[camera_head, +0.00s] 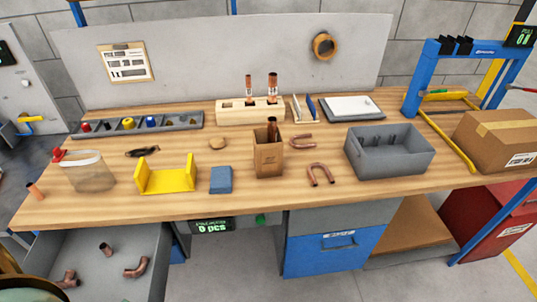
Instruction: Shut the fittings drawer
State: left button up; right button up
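The fittings drawer (105,287) is a grey open drawer at the lower left, pulled out from under the workbench (215,200). Several copper fittings lie loose in it: one elbow (136,268) to the right, one piece (106,249) near the back and another elbow (67,279) to the left. The drawer's front edge is not visible; it runs past the bottom of the picture. Neither of my grippers can be made out in this view.
A blue drawer front (325,252) right of centre under the bench looks shut. A small display (211,226) hangs under the bench edge. A copper tube piece (35,190) stands at the bench's left edge. A red cabinet (490,220) stands on the right.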

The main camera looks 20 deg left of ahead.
aim_at(53, 253)
jog(key=l+u, duration=0.1)
jog(key=u, duration=2.8)
